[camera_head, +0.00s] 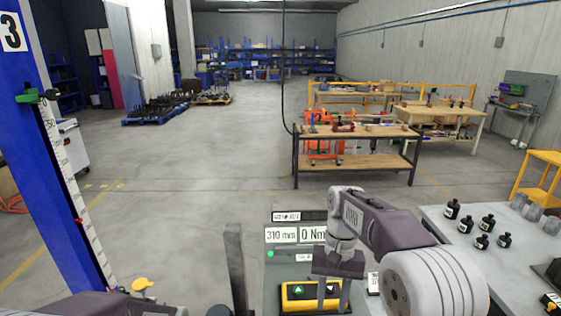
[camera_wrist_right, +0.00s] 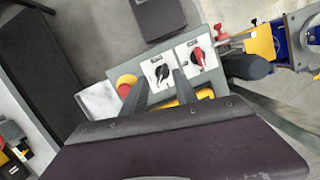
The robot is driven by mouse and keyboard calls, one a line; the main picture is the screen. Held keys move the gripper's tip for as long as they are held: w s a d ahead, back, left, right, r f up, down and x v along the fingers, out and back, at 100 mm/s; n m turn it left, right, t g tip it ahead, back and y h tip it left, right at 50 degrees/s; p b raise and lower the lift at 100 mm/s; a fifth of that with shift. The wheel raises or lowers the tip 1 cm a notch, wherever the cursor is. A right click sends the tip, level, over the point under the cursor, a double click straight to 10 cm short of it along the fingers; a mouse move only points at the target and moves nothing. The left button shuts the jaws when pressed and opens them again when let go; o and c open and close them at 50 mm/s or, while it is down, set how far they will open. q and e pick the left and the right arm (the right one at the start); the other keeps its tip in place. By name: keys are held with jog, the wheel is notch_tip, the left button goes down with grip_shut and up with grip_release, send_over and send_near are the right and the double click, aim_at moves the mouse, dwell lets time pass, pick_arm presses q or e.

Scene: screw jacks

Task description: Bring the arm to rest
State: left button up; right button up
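My right arm (camera_head: 390,230) reaches in from the lower right. Its gripper (camera_head: 333,297) points down over the control console, in front of a yellow button box (camera_head: 296,291) with a lit green arrow. The two fingers stand apart with nothing seen between them; in the right wrist view the gripper (camera_wrist_right: 160,88) also shows spread fingers. Whether a finger touches the box cannot be told. Part of my left arm (camera_head: 110,305) shows at the bottom left; its gripper is outside the frame.
The console display (camera_head: 281,235) reads 310 mm and 0 Nm. The wrist view shows a selector switch (camera_wrist_right: 196,56) and a red-yellow stop button (camera_wrist_right: 126,84). A blue column (camera_head: 50,150) stands left. Black bottles (camera_head: 452,209) stand on the right table (camera_head: 440,222).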

jog(key=s+d+f+n+t+b, duration=0.1)
jog(key=s+d+f+t, duration=0.2)
jog(key=s+f, duration=0.9)
jog(key=d, duration=0.2)
jog(key=shift+d+f+n+t+h, duration=0.3)
jog(key=shift+d+f, duration=0.1)
jog(key=shift+s, duration=0.25)
jog(key=shift+w, duration=0.1)
